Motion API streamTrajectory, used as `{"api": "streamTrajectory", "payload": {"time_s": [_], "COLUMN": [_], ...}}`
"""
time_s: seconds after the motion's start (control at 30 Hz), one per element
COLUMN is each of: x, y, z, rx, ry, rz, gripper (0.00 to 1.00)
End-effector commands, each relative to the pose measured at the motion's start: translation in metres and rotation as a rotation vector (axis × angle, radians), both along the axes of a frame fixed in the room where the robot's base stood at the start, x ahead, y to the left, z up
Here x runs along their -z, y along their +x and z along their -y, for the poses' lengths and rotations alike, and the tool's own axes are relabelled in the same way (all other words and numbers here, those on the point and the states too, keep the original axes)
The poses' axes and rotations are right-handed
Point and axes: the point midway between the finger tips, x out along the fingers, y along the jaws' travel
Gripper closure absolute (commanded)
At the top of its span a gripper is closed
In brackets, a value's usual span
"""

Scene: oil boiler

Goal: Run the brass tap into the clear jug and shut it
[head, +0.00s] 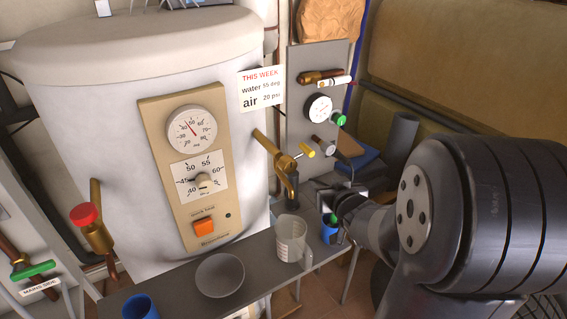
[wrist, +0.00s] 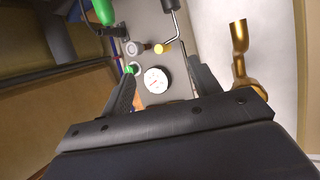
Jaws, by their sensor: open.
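The brass tap (head: 284,163) comes out of the right side of the white boiler, its spout pointing down. A yellow-ended handle (head: 307,150) shows beside it. In the wrist view a brass fitting (wrist: 240,55), apparently the tap, is at upper right, outside my fingers. The clear jug (head: 291,238) stands upright on the grey bench below the tap; I cannot tell whether it holds water. My gripper (head: 338,203) is right of the tap and jug, apart from both. Its fingers are open, with nothing between them in the wrist view (wrist: 162,95).
A grey bowl (head: 220,275) and a blue cup (head: 140,307) are left of the jug. Another blue container (head: 330,230) is right of it, close below my gripper. A panel with a gauge (head: 319,108) and knobs stands behind. A red-handled valve (head: 86,216) is far left.

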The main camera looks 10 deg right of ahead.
Motion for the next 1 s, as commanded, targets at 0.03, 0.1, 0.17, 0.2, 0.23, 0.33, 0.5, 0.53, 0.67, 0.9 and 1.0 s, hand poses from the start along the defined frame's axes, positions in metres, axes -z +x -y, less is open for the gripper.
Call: {"api": "streamTrajectory", "payload": {"time_s": [0.03, 0.1, 0.17, 0.2, 0.23, 0.33, 0.5, 0.53, 0.67, 0.9, 1.0], "x": [-0.007, -0.017, -0.026, -0.032, -0.035, -0.045, -0.054, -0.054, -0.055, -0.055, -0.055], "y": [-0.005, -0.011, -0.018, -0.023, -0.027, -0.037, -0.047, -0.047, -0.037, 0.003, 0.021], "z": [-0.005, -0.015, -0.024, -0.03, -0.035, -0.047, -0.058, -0.059, -0.063, -0.077, -0.083], "rx": [-0.028, -0.079, -0.124, -0.154, -0.176, -0.235, -0.29, -0.293, -0.298, -0.3, -0.297], "ry": [0.029, 0.076, 0.118, 0.146, 0.167, 0.225, 0.276, 0.278, 0.281, 0.28, 0.281], "rz": [0.051, 0.124, 0.181, 0.213, 0.233, 0.287, 0.33, 0.331, 0.333, 0.331, 0.332], "gripper": [0.41, 0.41, 0.41, 0.41, 0.41, 0.41, 0.41, 0.41, 0.41, 0.41, 0.41]}}
